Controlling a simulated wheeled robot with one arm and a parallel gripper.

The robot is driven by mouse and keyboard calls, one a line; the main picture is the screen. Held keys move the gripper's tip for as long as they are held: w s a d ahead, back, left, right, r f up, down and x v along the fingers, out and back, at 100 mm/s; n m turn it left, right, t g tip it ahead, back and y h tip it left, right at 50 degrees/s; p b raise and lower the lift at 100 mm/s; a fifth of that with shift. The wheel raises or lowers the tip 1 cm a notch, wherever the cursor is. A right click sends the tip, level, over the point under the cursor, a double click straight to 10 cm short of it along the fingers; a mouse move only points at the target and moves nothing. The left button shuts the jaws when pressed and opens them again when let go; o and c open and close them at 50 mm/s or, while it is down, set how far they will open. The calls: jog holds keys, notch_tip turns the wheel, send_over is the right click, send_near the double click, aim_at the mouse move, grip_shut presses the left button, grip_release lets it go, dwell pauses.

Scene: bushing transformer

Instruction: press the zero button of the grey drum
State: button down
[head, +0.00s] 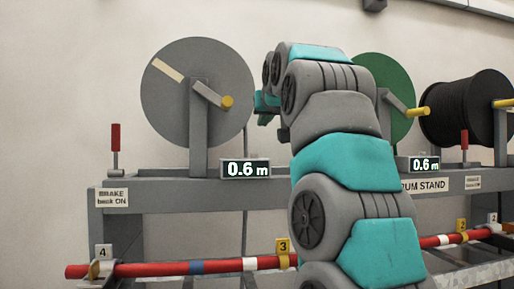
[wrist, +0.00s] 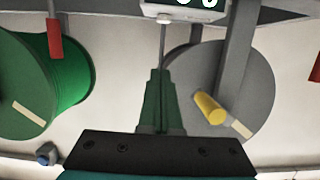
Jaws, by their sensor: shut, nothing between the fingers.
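The grey drum (head: 175,115) stands on the left of the stand, with a yellow-ended crank handle (head: 226,101). It shows at right in the wrist view (wrist: 263,75), which looks upside down. Its counter box (head: 246,169) reads 0.6 m; the same box (wrist: 183,12) is cut off at the top of the wrist view. A small grey nub (wrist: 163,18) sits on its edge; I cannot tell if it is the zero button. My gripper (wrist: 161,72) is shut and empty, pointing toward the box, apparently apart from it. My arm mostly hides it in the head view.
A green drum (head: 392,95) and a black drum (head: 466,108) stand to the right. A second counter (head: 424,164) also reads 0.6 m. A red brake lever (head: 115,138) stands at left. A red bar (head: 150,269) runs along the front below.

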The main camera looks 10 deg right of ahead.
dwell(0.3)
jog(key=p, duration=0.3)
send_over(255, 155)
jog(key=s, duration=0.2)
jog(key=shift+w+d+f, duration=0.1)
jog(key=shift+w+f, duration=0.05)
jog(key=shift+f, duration=0.4)
jog(key=shift+w+d+f, duration=0.1)
jog(key=shift+f, duration=0.45)
notch_tip(255, 155, down, 2)
jog(key=shift+w+a+f+b, duration=0.15)
jog(key=shift+f+b, duration=0.1)
jog(key=shift+b, duration=0.95)
jog(key=shift+f+b, duration=0.7)
jog(key=shift+f, duration=0.2)
